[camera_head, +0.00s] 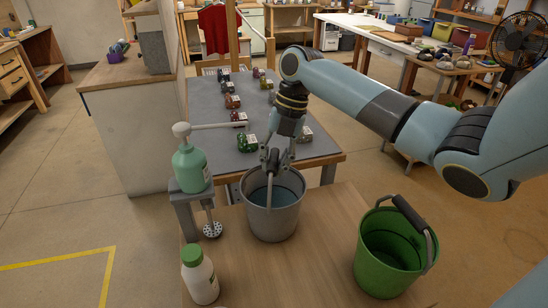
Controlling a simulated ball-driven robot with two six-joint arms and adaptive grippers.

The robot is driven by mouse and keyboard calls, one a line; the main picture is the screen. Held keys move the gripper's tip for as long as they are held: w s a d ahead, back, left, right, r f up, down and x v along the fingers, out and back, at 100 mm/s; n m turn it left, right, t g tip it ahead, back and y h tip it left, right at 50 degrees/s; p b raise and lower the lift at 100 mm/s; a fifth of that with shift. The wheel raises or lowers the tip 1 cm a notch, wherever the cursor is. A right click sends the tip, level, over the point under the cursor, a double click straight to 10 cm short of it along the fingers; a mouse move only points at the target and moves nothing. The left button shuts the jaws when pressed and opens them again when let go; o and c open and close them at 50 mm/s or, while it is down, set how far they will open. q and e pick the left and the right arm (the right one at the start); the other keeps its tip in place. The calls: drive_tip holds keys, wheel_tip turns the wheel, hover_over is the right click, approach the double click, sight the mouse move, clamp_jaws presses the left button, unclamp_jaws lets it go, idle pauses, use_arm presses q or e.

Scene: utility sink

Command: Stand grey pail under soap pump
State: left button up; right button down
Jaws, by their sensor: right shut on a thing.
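The grey pail (272,222) is upright at the back of the wooden table. Its inside looks bluish. My right gripper (272,165) is above it, shut on the pail's raised handle. I cannot tell whether the pail's base touches the wood. The soap pump (190,167) is a green bottle with a white head, on a grey stand left of the pail. Its long white spout points right and appears behind and above the pail's left rim in the picture. I cannot tell how far apart they are in depth. My left gripper is not in view.
A green bucket (372,272) with a dark grip stands at the right of the wooden table. A white bottle with a green cap (200,278) stands front left. The wood between bottle and bucket is clear.

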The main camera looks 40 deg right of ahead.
drive_tip(key=c, duration=1.2)
unclamp_jaws()
drive_tip(key=shift+c, duration=0.2)
drive_tip(key=shift+r, duration=0.15)
drive_tip(key=shift+d+r, duration=0.15)
drive_tip(key=shift+r, duration=0.15)
drive_tip(key=b+v, duration=0.2)
drive_tip(key=v, duration=0.9)
drive_tip(key=shift+s, duration=0.1)
